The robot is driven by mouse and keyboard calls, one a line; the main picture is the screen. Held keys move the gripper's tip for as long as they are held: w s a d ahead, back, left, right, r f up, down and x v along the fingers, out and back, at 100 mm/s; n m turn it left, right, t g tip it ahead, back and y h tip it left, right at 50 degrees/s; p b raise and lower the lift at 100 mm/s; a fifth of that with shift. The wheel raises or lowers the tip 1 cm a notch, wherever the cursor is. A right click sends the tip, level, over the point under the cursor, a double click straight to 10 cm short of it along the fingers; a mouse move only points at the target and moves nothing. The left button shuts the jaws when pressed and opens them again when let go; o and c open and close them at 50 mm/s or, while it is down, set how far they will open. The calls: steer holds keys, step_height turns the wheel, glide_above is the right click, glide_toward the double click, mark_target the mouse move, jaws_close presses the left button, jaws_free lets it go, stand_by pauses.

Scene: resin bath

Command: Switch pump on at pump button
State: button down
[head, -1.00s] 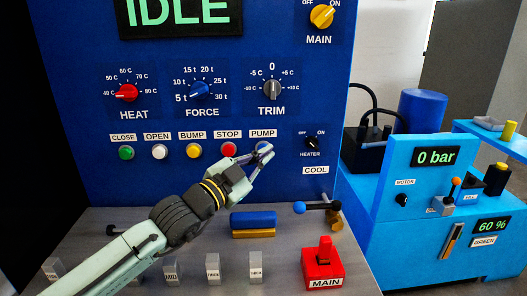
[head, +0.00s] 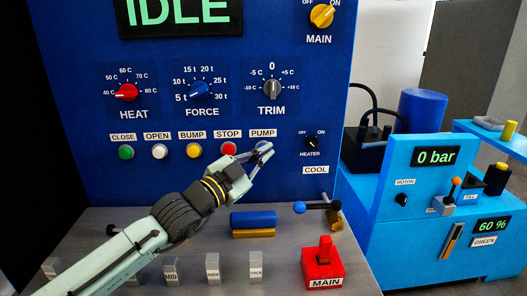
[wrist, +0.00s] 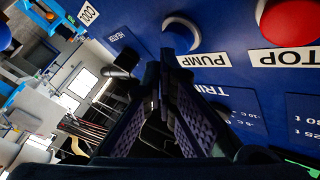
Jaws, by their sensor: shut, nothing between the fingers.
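The pump button sits under the PUMP label (head: 263,133) on the blue panel, at the right end of the button row. In the head view my gripper (head: 267,149) is in front of it and mostly hides it. In the wrist view the pump button (wrist: 181,30) shows as a dark cap in a pale ring, beside the PUMP label (wrist: 204,60). My gripper (wrist: 161,62) is shut and empty, its tips close to the button's edge. I cannot tell whether they touch it.
The red STOP button (head: 228,149) is just left, and the heater knob (head: 311,142) just right. The display (head: 178,13) reads IDLE. Below are a blue-topped block (head: 253,220), a blue-knobbed lever (head: 300,208) and a red MAIN switch (head: 323,268).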

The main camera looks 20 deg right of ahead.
steer(key=shift+w+d, duration=0.15)
steer(key=shift+w, duration=0.4)
stand_by(0.9)
steer(key=shift+s, duration=0.1)
steer(key=shift+s+a, duration=0.25)
steer(key=shift+s, duration=0.55)
steer(key=shift+s, duration=0.1)
steer(key=s+b, duration=0.1)
steer(key=s, duration=0.1)
steer(key=s+a, duration=0.1)
steer(key=s, duration=0.1)
steer(key=shift+s+a+b, duration=0.2)
steer(key=shift+s+b, duration=0.1)
steer(key=shift+b, duration=0.05)
stand_by(0.4)
